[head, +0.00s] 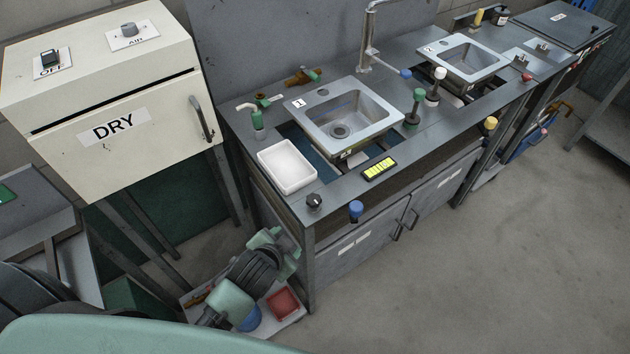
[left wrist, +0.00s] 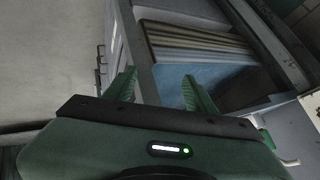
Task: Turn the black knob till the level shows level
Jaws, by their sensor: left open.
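The black knob (head: 314,201) sits at the near left corner of the grey counter in the head view. The level (head: 379,168), a black bar with a yellow-green face, lies on the counter's front strip, right of the knob. It is too small to tell whether it reads level. My left gripper (head: 282,244) is low beside the counter's left end, below and left of the knob and apart from it. In the left wrist view its two green fingers (left wrist: 160,90) are spread, with nothing held between them. The knob does not show clearly there. My right gripper is not in view.
A white tray (head: 287,167) stands behind the knob, beside the sink (head: 346,118). A blue knob (head: 356,209) is on the counter's front. A red box (head: 283,302) lies on a low shelf below my left gripper. The floor in front is clear.

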